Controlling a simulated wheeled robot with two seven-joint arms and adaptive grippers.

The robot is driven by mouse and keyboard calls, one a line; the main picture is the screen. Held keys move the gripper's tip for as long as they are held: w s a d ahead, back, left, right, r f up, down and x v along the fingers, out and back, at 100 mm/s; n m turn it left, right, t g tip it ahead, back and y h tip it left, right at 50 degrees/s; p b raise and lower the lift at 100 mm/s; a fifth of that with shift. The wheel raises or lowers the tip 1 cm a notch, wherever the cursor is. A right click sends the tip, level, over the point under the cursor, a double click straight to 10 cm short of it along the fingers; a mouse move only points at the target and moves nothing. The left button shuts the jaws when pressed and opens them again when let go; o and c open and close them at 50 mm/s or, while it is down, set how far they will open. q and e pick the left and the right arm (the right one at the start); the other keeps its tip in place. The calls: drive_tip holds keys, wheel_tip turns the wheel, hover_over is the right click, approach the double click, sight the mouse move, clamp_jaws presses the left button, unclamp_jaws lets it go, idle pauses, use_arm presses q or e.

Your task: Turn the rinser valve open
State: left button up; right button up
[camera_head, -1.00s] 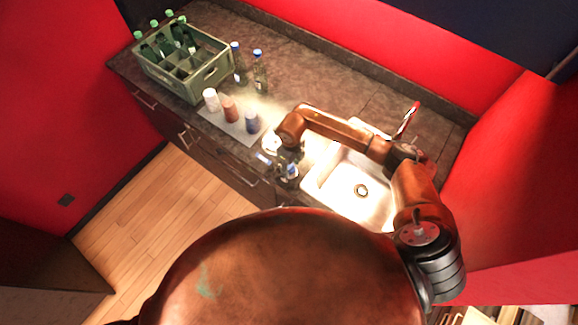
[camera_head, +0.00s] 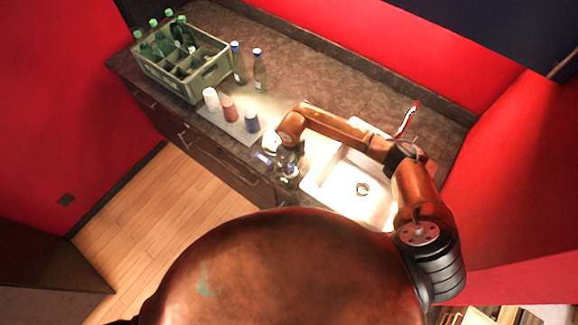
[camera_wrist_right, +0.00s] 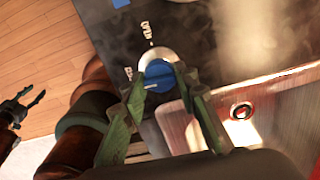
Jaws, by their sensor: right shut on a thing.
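My right gripper (camera_wrist_right: 163,84) is shut on this knob, one green-tinted finger on each side. In the head view my right gripper (camera_head: 287,165) is at the counter's front edge, left of the sink, and hides the knob. My left gripper (camera_wrist_right: 22,104) shows at the left edge of the right wrist view, its dark fingers apart and empty, away from the valve.
The sink (camera_head: 350,205) is right of the valve, with a red-handled tap (camera_head: 407,118) behind it. Several cups stand on a light mat (camera_head: 240,132). Two bottles (camera_head: 260,72) and a green crate (camera_head: 205,82) of bottles stand farther left on the counter.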

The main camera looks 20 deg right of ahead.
sight(291, 166)
drive_tip(key=m+b, duration=0.1)
drive_tip(key=m, duration=0.2)
drive_tip(key=shift+m, duration=0.3)
drive_tip(key=m+b, duration=0.1)
drive_tip(key=m, duration=0.3)
drive_tip(key=shift+m, duration=0.3)
drive_tip(key=m, duration=0.4)
drive_tip(key=shift+m, duration=2.5)
drive_tip(key=o, duration=1.2)
drive_tip(key=shift+c, duration=0.2)
wheel_tip(291, 166, up, 12)
